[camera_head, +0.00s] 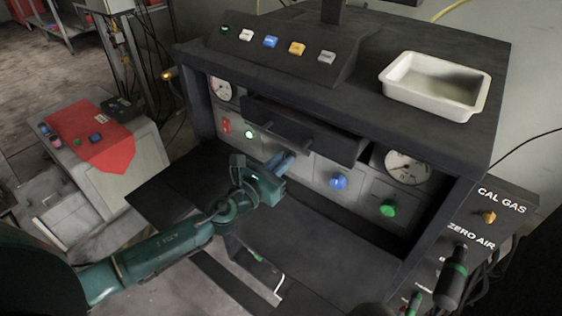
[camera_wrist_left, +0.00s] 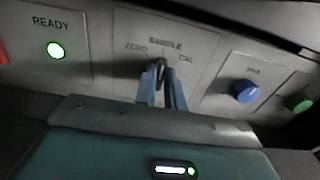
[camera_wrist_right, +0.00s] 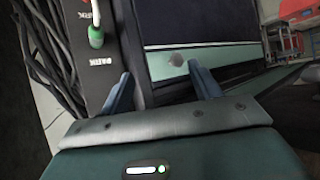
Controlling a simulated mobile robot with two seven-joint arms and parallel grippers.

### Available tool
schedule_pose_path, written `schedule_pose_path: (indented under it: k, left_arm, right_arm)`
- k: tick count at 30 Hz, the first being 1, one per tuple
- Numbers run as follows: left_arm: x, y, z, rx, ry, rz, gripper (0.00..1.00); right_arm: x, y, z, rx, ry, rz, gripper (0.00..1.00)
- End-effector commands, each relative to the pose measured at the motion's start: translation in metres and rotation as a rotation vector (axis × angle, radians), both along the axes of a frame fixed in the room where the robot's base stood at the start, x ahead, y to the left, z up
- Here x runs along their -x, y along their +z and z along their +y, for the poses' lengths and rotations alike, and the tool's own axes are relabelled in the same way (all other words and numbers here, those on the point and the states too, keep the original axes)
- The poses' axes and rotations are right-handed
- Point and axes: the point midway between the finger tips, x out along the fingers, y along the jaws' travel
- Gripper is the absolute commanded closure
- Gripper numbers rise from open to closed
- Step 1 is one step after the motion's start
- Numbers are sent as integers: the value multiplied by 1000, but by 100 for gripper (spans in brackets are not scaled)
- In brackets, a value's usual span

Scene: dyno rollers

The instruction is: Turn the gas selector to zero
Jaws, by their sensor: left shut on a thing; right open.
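The gas selector (camera_wrist_left: 161,70) is a dark knob on a light panel plate marked ZERO at left, SAMPLE at top and CAL at right. My left gripper (camera_wrist_left: 162,82) is shut on it, one blue finger on each side. The knob looks roughly upright, towards SAMPLE; its exact pointer is hard to read. In the head view my left gripper (camera_head: 287,160) reaches the panel under the shelf and hides the selector. My right gripper (camera_wrist_right: 160,88) is open and empty, in front of a dark surface in the right wrist view.
A lit green READY lamp (camera_wrist_left: 56,50) is left of the selector; a blue knob (camera_head: 339,182) and a green knob (camera_head: 388,209) are right. A dark drawer front (camera_head: 300,130) overhangs the panel. A white tray (camera_head: 436,84) stands on top. Cables hang near my right gripper.

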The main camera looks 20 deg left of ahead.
Motion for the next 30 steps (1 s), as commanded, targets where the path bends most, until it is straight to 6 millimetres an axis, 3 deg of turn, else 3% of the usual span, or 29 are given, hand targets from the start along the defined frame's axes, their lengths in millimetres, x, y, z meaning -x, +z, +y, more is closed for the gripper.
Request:
schedule_pose_path:
  k: [11, 30]
  left_arm:
    - [0, -1, 0, 110, 0, 39, 100]
    - [-1, -2, 3, 618, 1, 224, 100]
  right_arm:
    - [0, -3, 0, -1, 1, -2, 37]
    - [-2, 0, 4, -7, 9, -18, 37]
